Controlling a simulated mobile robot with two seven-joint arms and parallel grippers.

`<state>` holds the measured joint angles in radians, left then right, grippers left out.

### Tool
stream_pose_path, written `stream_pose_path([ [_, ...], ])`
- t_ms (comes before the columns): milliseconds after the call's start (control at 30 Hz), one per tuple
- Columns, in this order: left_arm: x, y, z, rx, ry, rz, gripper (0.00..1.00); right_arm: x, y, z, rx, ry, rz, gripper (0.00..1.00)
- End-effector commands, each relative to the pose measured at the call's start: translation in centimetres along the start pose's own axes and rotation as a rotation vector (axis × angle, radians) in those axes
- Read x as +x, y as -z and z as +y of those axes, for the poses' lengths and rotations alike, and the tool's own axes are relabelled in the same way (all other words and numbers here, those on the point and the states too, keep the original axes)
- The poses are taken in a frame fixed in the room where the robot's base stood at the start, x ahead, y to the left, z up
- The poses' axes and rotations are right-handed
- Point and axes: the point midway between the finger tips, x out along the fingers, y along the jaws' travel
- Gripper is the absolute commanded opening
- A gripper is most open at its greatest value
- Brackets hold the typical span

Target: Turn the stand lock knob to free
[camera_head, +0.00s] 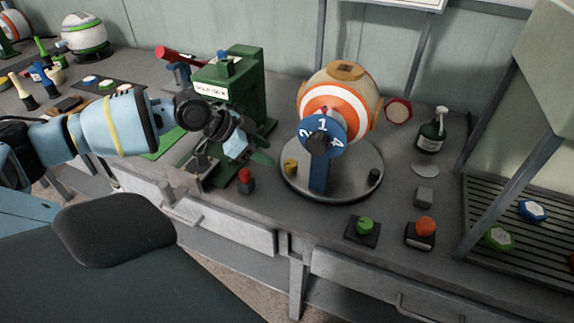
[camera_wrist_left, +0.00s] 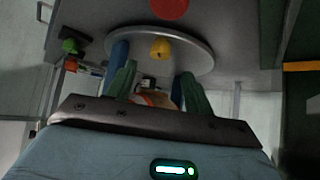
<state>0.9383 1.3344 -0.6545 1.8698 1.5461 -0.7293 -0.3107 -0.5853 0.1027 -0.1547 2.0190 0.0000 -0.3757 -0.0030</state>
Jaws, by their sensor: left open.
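A round grey stand (camera_head: 340,190) carries a blue upright and an orange-and-white striped ball (camera_head: 342,88). A blue dial with white numbers and a black centre (camera_head: 322,136) faces front. A small yellow knob (camera_head: 291,167) sits on the left of the stand's disc, and a black knob (camera_head: 375,176) sits on its right. Which one is the lock knob I cannot tell for sure. My left gripper (camera_head: 258,156) is just left of the stand, apart from the yellow knob. In the left wrist view, the yellow knob (camera_wrist_left: 161,49) shows beyond the open, empty green fingers (camera_wrist_left: 157,82).
A green press (camera_head: 237,92) stands behind my left gripper. A red-topped button (camera_head: 246,180) is close below it. Green (camera_head: 364,227) and orange (camera_head: 424,227) buttons lie in front of the stand. A dark bottle (camera_head: 432,132) and a slatted tray (camera_head: 480,195) are at right.

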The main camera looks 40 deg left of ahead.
Motion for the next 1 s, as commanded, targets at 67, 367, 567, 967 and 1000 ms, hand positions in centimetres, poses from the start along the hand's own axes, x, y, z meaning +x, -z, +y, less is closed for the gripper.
stream_pose_path([
  [67,0.0,0.1,0.0,0.001,0.000,0.001,0.52,0.0,0.1,-0.1,0.000,0.001,0.001,0.36],
  [367,2.2,0.1,0.0,-0.003,-0.002,0.003,0.52,-0.1,0.0,-0.1,0.001,0.003,0.002,0.36],
  [567,5.2,0.1,0.0,-0.002,-0.001,0.002,0.52,0.0,0.0,-0.1,0.000,0.003,0.002,0.36],
  [967,7.8,0.0,-0.1,-0.001,0.001,0.000,0.52,0.0,-0.1,-0.1,-0.001,0.002,0.000,0.36],
  [1000,7.8,0.0,-0.1,-0.001,0.001,-0.001,0.52,0.0,-0.1,-0.1,-0.001,0.002,-0.001,0.36],
])
